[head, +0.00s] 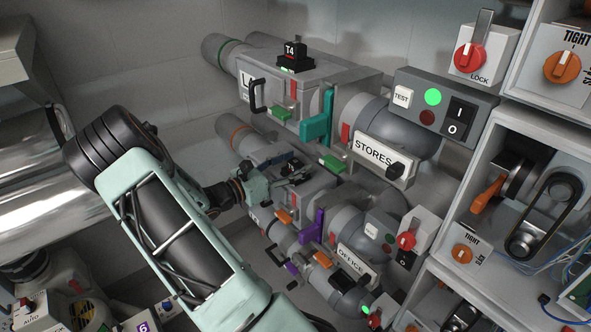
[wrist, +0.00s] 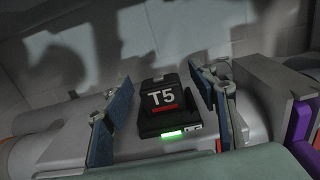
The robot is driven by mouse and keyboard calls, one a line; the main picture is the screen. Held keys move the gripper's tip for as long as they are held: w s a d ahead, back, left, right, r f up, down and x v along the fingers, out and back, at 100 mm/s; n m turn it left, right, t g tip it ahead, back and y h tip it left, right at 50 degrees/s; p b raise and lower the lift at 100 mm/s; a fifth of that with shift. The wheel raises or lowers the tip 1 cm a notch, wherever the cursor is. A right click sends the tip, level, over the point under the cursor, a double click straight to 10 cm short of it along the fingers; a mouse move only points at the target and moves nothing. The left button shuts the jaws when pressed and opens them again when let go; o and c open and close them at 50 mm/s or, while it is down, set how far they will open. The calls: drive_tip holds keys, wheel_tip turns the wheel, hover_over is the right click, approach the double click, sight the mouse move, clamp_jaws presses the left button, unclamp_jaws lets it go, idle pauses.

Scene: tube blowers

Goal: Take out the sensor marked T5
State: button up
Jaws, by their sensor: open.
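The sensor marked T5 (wrist: 164,98) is a small black block with white lettering and a red stripe. In the wrist view it sits upright on top of a grey housing (wrist: 255,128), with a green light lit at its front base. My gripper (wrist: 165,108) is open, with one blue-padded finger on each side of the sensor and gaps visible between. In the head view my gripper (head: 291,174) is over the lower blower housing, and T5 there is mostly hidden by the fingers. Another black sensor, marked T4 (head: 294,55), stands on the upper blower.
The upper blower has a STORES label (head: 373,152) and a teal lever (head: 318,118). The lower one has an OFFICE label (head: 357,262) and a purple lever (head: 312,227). Shelves with orange knobs (head: 562,67) stand at right. A wall is behind the sensor.

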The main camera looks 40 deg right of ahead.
drive_tip(key=c, duration=1.3)
drive_tip(key=shift+r, duration=0.15)
